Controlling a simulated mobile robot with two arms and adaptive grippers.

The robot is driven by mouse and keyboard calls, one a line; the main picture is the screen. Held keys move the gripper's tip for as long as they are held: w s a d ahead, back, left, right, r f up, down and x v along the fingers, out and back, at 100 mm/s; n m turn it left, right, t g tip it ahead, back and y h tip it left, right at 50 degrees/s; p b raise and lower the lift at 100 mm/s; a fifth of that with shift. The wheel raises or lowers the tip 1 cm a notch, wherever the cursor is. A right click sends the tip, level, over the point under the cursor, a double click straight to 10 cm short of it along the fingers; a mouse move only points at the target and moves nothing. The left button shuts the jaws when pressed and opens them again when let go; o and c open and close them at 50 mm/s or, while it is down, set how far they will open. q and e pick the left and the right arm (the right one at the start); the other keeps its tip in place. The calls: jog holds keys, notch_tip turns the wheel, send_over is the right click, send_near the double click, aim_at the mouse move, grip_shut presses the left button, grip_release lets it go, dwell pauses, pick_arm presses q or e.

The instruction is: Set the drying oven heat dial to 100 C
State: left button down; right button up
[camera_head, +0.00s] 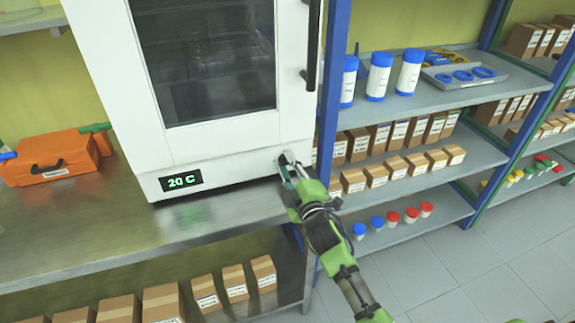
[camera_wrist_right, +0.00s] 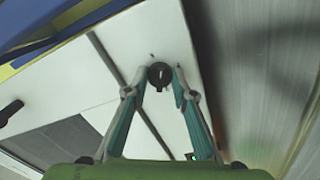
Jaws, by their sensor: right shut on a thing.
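The white drying oven (camera_head: 225,162) stands on a metal bench, its door closed. Its display (camera_head: 181,180) reads 20 C in green. My right gripper (camera_head: 287,168) is at the lower right corner of the oven front. In the right wrist view the dark round heat dial (camera_wrist_right: 160,74) sits between the fingertips of the right gripper (camera_wrist_right: 158,84), which is shut on it. In the head view the fingers mostly hide the dial, and its scale cannot be read. My left gripper is not in view.
An orange case (camera_head: 50,162) lies on the metal bench (camera_head: 100,225) left of the oven. Right of the oven, a blue-framed shelf (camera_head: 470,85) holds white bottles with blue lids, cartons and small capped jars. The bench in front of the oven is clear.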

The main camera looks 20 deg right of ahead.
jog(key=m+p, duration=0.1)
jog(key=m, duration=0.5)
jog(key=shift+m, duration=0.3)
jog(key=m+p, duration=0.1)
jog(key=m, duration=0.5)
jog(key=shift+p, duration=0.3)
jog(key=o, duration=1.1)
jog(key=shift+s+f, duration=0.1)
jog(key=s, duration=1.1)
jog(key=shift+s+d, duration=0.25)
jog(key=shift+s, duration=0.15)
